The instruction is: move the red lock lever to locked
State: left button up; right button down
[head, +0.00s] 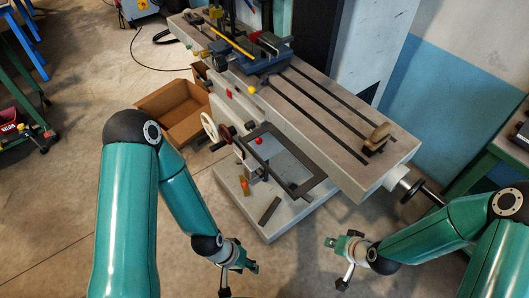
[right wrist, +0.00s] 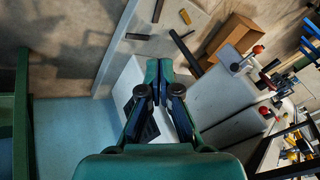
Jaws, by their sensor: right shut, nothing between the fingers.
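A machine with a long slotted table (head: 335,115) stands in the middle of the head view. On its front side are a small red part (head: 229,93) and a red ball knob (head: 258,141); I cannot tell which, if either, is the lock lever. The right wrist view shows a red knob (right wrist: 258,49) at the right. My left gripper (head: 250,267) is low, in front of the machine's base and apart from it; its finger opening is too small to read. My right gripper (head: 331,242) is shut and empty, apart from the machine; its fingers also show in the right wrist view (right wrist: 159,66).
A white handwheel (head: 209,126) and a dark rectangular frame (head: 318,190) stick out at the machine's front. A cardboard box (head: 172,106) lies on the floor at left. A crank shaft (head: 411,185) juts from the table's right end. Floor between my grippers is clear.

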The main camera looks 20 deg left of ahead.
jog(key=w+a+f+n+t+y+b, duration=0.1)
jog(key=w+a+n+t+y+b, duration=0.2)
jog(key=w+b, duration=0.45)
jog(key=w+a+t+y+b, duration=0.1)
jog(key=w+a+t+b, duration=0.1)
jog(key=w+a+b, duration=0.5)
pick_arm(q)
notch_tip(320, 180, down, 30)
jog(key=b, duration=1.2)
jog(key=shift+r, duration=0.15)
pick_arm(e)
jog(key=w+a+r+n+t+y, duration=0.1)
jog(key=w+a+r+n+y, duration=0.2)
jog(key=w+a+r, duration=0.2)
jog(key=w+a+r+n+y, duration=0.3)
jog(key=w+a+r+y, duration=0.1)
jog(key=a, duration=0.7)
jog(key=shift+w+a+r+n+t, duration=0.35)
jog(key=shift+w+r, duration=0.2)
jog(key=shift+r, duration=0.35)
